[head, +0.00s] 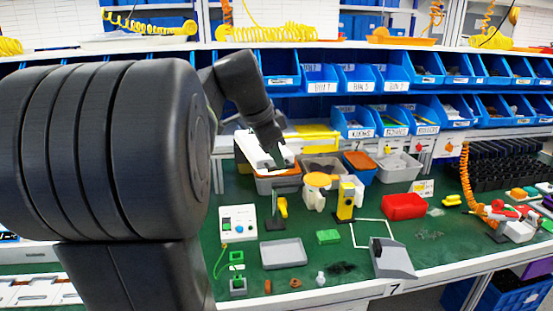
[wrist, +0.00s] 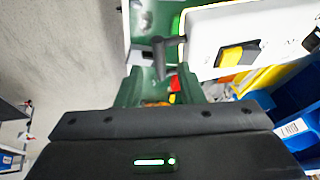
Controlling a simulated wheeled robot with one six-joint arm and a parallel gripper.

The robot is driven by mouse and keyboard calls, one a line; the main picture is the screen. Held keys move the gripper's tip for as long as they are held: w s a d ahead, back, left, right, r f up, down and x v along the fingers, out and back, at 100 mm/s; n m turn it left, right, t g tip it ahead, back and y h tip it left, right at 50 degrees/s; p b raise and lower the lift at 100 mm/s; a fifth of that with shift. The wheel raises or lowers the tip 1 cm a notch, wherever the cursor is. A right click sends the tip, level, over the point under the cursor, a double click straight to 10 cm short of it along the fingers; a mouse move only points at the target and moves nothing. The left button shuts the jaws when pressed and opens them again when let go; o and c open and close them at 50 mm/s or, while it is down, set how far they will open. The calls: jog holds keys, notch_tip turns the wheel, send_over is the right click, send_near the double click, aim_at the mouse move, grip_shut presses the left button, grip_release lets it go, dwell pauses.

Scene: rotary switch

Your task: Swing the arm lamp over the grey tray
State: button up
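The grey tray (head: 284,253) lies flat and empty on the green bench top. I cannot pick out the arm lamp with certainty. A small yellow-headed item on a dark stand (head: 282,208) is behind the tray, but I cannot tell whether it is a lamp. My gripper (head: 277,159) is above the back of the bench, in front of a white panel, well behind the tray. In the wrist view a dark T-shaped part (wrist: 163,53) is ahead of my gripper, beside a white panel (wrist: 205,32).
A white control box (head: 238,223) stands left of the tray. A green block (head: 328,237), a yellow post (head: 346,199) and a grey sloped box (head: 391,259) are to its right. A red bin (head: 404,206) is farther right. My arm hides the left bench.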

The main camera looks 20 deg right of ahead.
jog(key=shift+x, duration=1.05)
grip_shut()
